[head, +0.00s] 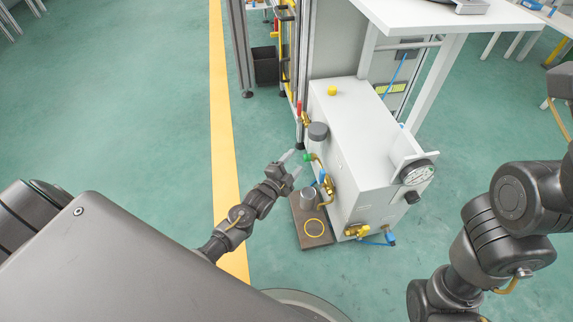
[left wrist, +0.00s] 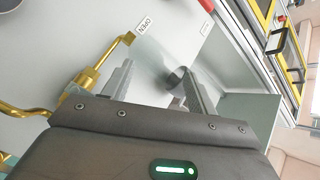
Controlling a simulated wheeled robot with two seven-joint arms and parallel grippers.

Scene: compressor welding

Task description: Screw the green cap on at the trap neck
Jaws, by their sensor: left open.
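My right gripper is out of view.
The white cabinet (head: 358,150) stands right of my left gripper, with a gauge (head: 418,172) on it. Open floor lies left.

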